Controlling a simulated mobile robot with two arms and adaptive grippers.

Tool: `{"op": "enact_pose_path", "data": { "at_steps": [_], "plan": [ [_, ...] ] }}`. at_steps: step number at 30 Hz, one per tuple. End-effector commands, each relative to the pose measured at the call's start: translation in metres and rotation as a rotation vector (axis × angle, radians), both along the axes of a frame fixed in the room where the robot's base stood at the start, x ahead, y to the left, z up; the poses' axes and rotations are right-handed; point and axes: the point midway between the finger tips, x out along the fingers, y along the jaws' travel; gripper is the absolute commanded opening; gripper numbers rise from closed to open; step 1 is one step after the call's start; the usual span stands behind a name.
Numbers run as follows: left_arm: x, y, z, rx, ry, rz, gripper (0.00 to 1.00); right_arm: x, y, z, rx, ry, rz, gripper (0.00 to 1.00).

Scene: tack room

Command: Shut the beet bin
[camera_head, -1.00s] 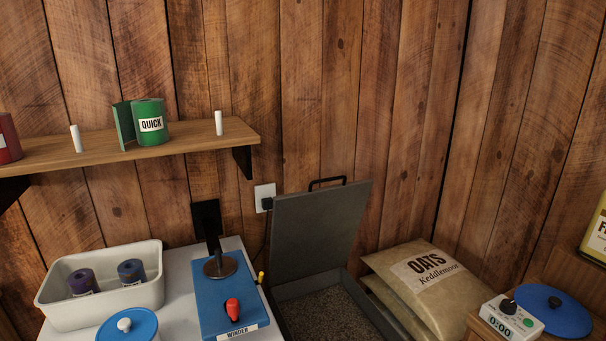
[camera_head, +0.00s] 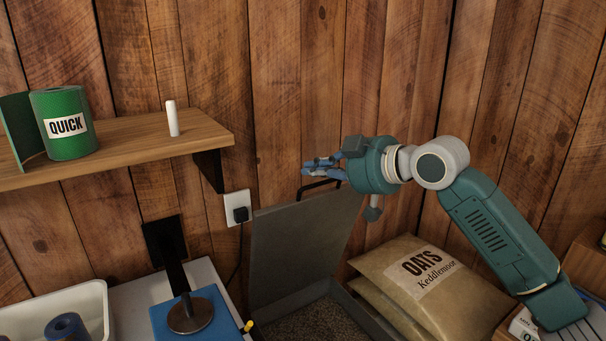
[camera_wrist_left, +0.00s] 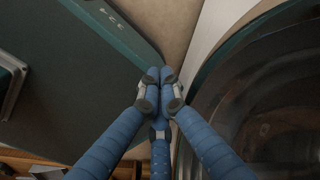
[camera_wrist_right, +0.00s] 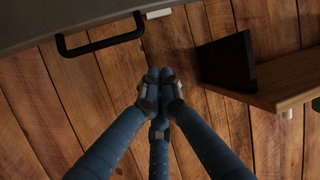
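The grey bin (camera_head: 344,295) stands below the wall, with brown, grainy feed (camera_head: 318,320) inside. Its lid (camera_head: 295,245) is up, tilted back toward the wooden wall. A black handle (camera_head: 312,187) is on the lid's top edge and also shows in the right wrist view (camera_wrist_right: 98,42). My right gripper (camera_head: 312,168) is just above the handle, apart from it in the right wrist view. Its fingertips (camera_wrist_right: 160,88) are together with nothing between them. My left gripper (camera_wrist_left: 160,88) is outside the head view; its fingertips are also together and empty.
Oats sacks (camera_head: 415,285) lie right of the bin, under my right arm. A wall socket (camera_head: 238,207) is beside the lid.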

Motion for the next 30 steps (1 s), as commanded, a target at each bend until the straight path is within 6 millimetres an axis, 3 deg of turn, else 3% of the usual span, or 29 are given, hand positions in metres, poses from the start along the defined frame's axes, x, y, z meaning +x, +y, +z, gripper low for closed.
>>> {"op": "enact_pose_path", "data": {
  "at_steps": [15, 21, 30],
  "plan": [
    [0.001, 0.0, 0.026, 0.0, -0.002, 0.001, 0.0, 0.059, 0.063, -0.03, 0.001, 0.002, -0.002, 0.0],
    [0.001, 0.0, 0.033, -0.001, -0.002, 0.001, 0.0, 0.045, 0.04, -0.044, 0.002, 0.001, -0.004, 0.0],
    [0.002, -0.001, 0.036, -0.001, -0.002, 0.002, 0.0, 0.039, 0.032, -0.051, 0.003, 0.001, -0.003, 0.0]
  ]
}}
